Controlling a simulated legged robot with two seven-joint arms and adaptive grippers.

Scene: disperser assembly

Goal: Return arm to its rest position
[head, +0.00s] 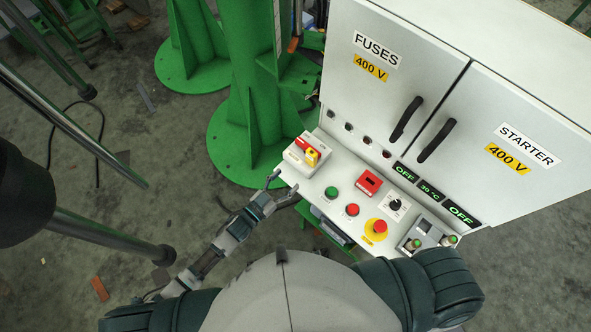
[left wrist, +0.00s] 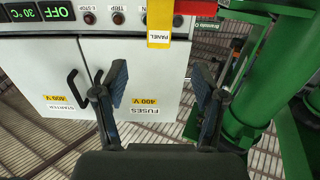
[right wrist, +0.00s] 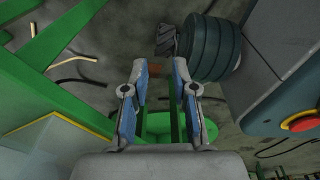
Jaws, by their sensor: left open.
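My left gripper (head: 284,188) is at the left edge of the control panel (head: 325,200), just below the red and yellow rotary switch (head: 308,153). In the left wrist view my left gripper (left wrist: 160,82) has its fingers wide apart with nothing between them. The yellow PANEL label (left wrist: 160,28) shows beyond the fingertips. My right gripper (right wrist: 160,75) is open and empty in the right wrist view. My right gripper is hidden in the head view. A red button (right wrist: 300,122) shows at the right of the right wrist view.
The cabinet with FUSES and STARTER doors (head: 420,70) stands behind the panel. Green (head: 334,192) and red (head: 352,210) buttons and a red emergency stop (head: 379,227) stick up from it. Green columns (head: 245,100) stand left of the cabinet.

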